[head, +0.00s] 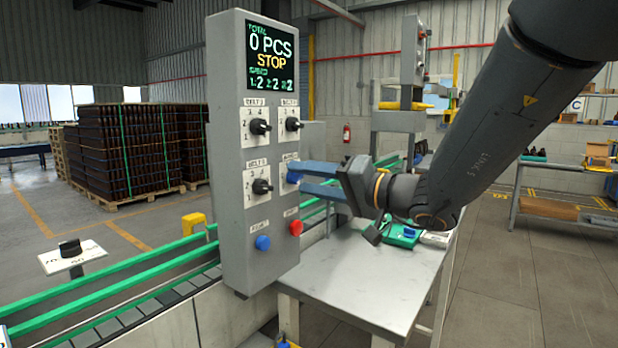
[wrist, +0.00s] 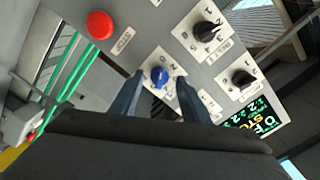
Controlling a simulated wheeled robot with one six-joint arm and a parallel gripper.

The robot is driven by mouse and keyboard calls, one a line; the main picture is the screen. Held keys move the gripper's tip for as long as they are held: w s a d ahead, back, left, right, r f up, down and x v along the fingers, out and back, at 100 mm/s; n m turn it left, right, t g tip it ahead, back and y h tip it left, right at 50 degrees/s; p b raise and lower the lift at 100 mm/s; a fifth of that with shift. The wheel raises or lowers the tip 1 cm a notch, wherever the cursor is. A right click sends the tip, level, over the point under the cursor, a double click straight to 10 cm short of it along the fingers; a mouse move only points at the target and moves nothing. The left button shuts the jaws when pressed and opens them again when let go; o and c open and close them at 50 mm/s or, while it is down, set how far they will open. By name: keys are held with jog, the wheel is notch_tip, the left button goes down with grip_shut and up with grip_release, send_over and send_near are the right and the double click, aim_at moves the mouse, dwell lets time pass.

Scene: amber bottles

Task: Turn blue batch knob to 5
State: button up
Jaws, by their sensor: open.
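The blue batch knob (wrist: 159,76) sits on a white plate on the grey control panel. In the wrist view it shows between the two fingers of my gripper (wrist: 157,88), which are open, one on each side. I cannot tell whether either finger touches it. In the head view my gripper (head: 303,176) reaches the panel from the right, and the blue knob (head: 294,177) shows only partly behind the blue fingers. The fingers cover part of its dial plate, so its setting cannot be read clearly.
The panel (head: 223,200) has a screen (head: 269,57) reading 0 PCS and STOP, three black knobs, a blue button (head: 262,243) and a red button (head: 295,228) below. A grey table (head: 350,275) stands to the right. A green-railed conveyor (head: 130,285) runs behind.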

jog(key=shift+c, duration=0.3)
jog(key=c, duration=1)
